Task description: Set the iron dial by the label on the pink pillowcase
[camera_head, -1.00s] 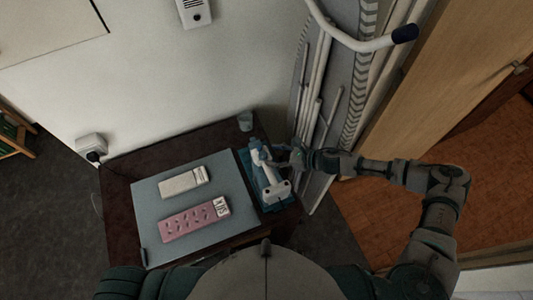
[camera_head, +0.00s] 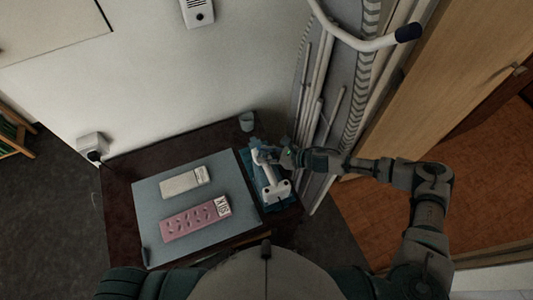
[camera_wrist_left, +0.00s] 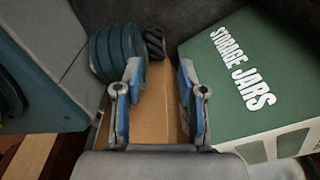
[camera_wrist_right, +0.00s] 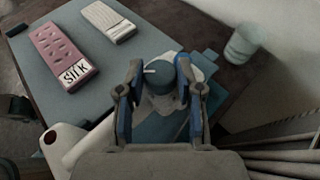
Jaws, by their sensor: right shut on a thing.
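The pink pillowcase (camera_head: 192,222) lies folded on the grey-blue mat. Its white label (camera_wrist_right: 75,72) reads "SILK" in the right wrist view. The iron (camera_head: 275,188), white and blue, lies at the mat's right edge. Its round blue dial (camera_wrist_right: 160,80) has a white pointer mark, which points left in the right wrist view. My right gripper (camera_wrist_right: 160,72) is shut on the dial, one finger on each side. It also shows at the iron's far end in the head view (camera_head: 269,156). My left gripper (camera_wrist_left: 160,70) is open and empty, seen only in its wrist view.
A white folded cloth (camera_head: 185,182) lies beside the pillowcase on the mat (camera_head: 150,200). A cup (camera_head: 246,121) stands at the table's back corner. A folded ironing board (camera_head: 345,90) stands right of the table. A green "STORAGE JARS" box (camera_wrist_left: 240,75) is near my left gripper.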

